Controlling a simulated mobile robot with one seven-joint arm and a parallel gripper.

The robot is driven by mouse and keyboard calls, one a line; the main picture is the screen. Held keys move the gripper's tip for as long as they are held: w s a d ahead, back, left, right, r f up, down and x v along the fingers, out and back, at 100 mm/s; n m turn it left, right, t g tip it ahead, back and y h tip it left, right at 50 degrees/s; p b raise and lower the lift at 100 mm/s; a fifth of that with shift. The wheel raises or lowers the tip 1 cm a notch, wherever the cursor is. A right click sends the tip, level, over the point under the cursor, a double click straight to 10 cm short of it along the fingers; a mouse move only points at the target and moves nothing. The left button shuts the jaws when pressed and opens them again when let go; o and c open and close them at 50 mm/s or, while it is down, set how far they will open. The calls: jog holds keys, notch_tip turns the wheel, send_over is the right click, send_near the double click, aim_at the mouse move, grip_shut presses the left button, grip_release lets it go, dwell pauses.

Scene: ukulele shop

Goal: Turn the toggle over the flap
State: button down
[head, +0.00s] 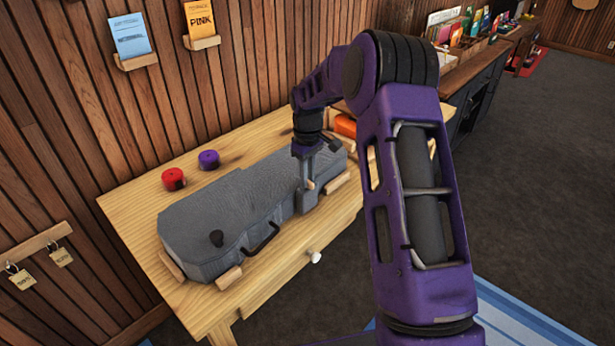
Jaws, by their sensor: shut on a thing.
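A grey fabric-covered ukulele case (235,205) lies closed on the wooden table, its black handle (262,240) on the near side. A small dark rounded piece (216,238) sits on its near left end. My gripper (308,193) points down at the near edge of the case, toward its right end. It is shut on a small tan piece (310,185) that looks like the toggle. My fingers hide most of this piece, so I cannot tell which way it is turned. I cannot make out the flap's outline.
Wooden blocks (228,278) stand around the case. A red round tin (173,179) and a purple one (208,160) stand behind it. An orange object (343,125) lies at the table's far right. Tags hang on the left wall.

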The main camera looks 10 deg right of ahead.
jog(key=c, duration=0.8)
grip_release()
jog(key=shift+o, duration=0.2)
jog(key=shift+r, duration=0.1)
notch_tip(320, 180, up, 17)
jog(key=shift+r, duration=0.15)
